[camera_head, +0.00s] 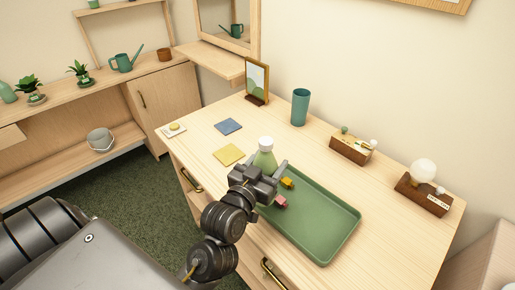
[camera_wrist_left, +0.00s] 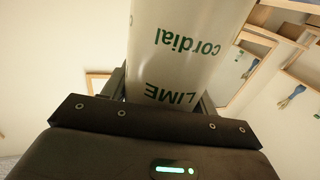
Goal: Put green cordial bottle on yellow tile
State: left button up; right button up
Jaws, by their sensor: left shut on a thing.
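The green cordial bottle (camera_head: 265,158) has a white cap and stands upright in my left gripper (camera_head: 268,168), at the back left end of the green tray. My left gripper is shut on it. In the left wrist view the bottle (camera_wrist_left: 188,50) fills the middle between the fingers, with the words "cordial" and "LIME" upside down. I cannot tell whether its base touches the tray. The yellow tile (camera_head: 229,154) lies flat and bare on the table, just left of the bottle. My right gripper is not in view.
The green tray (camera_head: 328,246) holds a small yellow item (camera_head: 287,183) and a pink item (camera_head: 281,202). Table around the yellow tile is clear.

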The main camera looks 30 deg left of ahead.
pick_arm(q)
jog(key=shift+w+a+r, duration=0.15)
jog(key=shift+r, duration=0.1)
pick_arm(e)
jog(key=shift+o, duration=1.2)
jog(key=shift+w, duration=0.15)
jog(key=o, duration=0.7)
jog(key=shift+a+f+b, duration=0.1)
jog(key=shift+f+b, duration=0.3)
jog(key=shift+b, duration=0.05)
pick_arm(q)
jog(key=w+a+r+n+y, duration=0.1)
jog(key=w+a+r+y, duration=0.15)
jog(key=a+r, duration=0.8)
jog(key=w+a+f+p, duration=0.2)
jog(key=w+a+f, duration=0.8)
jog(key=f, duration=0.4)
jog(key=shift+a+f+p, duration=0.35)
jog(key=shift+a+f, duration=0.05)
jog(key=shift+a, duration=0.5)
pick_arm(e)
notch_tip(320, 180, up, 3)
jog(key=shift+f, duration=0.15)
pick_arm(q)
jog(key=shift+w+f+h, duration=0.1)
jog(key=shift+f+h, duration=0.05)
jog(key=shift+h, duration=0.1)
